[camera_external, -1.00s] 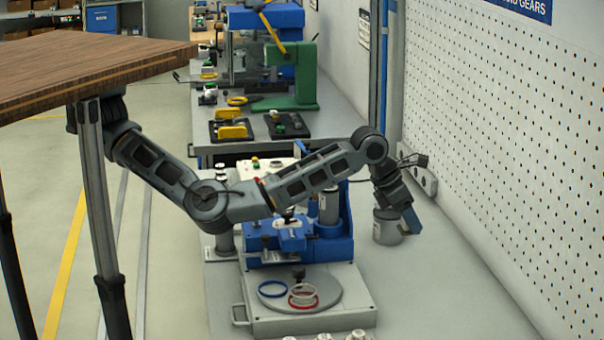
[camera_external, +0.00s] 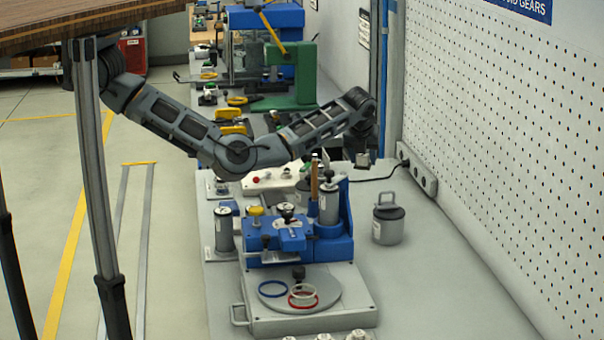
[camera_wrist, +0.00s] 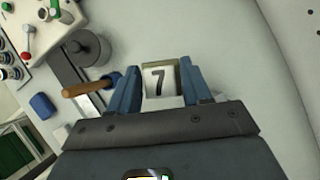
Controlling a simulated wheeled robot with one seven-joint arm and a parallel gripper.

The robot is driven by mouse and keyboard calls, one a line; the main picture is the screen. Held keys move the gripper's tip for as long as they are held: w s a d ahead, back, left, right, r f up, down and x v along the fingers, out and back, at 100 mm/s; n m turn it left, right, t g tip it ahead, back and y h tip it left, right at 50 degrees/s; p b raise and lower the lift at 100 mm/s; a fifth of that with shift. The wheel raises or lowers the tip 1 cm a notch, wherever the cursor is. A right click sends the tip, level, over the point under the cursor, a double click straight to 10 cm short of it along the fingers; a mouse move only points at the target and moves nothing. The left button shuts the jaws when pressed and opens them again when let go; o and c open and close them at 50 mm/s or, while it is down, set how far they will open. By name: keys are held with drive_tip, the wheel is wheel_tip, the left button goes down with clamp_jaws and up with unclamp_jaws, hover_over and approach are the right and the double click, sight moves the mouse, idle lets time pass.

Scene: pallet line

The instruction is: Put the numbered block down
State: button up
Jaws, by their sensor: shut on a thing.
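A pale block (camera_wrist: 160,82) with a dark number 7 on its face sits between the two blue fingers of my gripper (camera_wrist: 159,70) in the wrist view. The fingers are shut on its sides. In the external view my gripper (camera_external: 362,160) is behind the blue machine, toward the back right of the grey workbench (camera_external: 440,290). The block is too small there to make out clearly. Whether it touches the bench cannot be told.
A grey lidded canister (camera_external: 387,224) stands right of the blue machine (camera_external: 300,240). In the wrist view, a wooden handle (camera_wrist: 86,88) and a grey round pot (camera_wrist: 88,48) lie left of my gripper. The perforated wall (camera_external: 510,130) bounds the right. Bench right of the canister is clear.

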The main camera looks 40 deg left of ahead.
drive_tip(key=shift+w+a+r+n, duration=0.1)
drive_tip(key=shift+w+a+n, duration=0.25)
drive_tip(key=shift+a, duration=0.5)
drive_tip(key=w+a+f+b, duration=0.2)
drive_tip(key=f, duration=0.2)
drive_tip(key=w+a+f+b, duration=0.2)
drive_tip(key=w+f, duration=0.1)
drive_tip(key=f, duration=0.1)
drive_tip(key=w+a+f+b, duration=0.2)
drive_tip(key=w+f, duration=0.1)
drive_tip(key=f, duration=0.1)
drive_tip(key=shift+a, duration=0.3)
drive_tip(key=shift+w+a+f+b, duration=0.2)
drive_tip(key=shift+w+a+b, duration=0.15)
drive_tip(key=shift+w+b, duration=0.1)
wheel_tip(320, 180, down, 4)
drive_tip(key=b, duration=0.3)
drive_tip(key=shift+b, duration=0.35)
drive_tip(key=shift+r, duration=0.1)
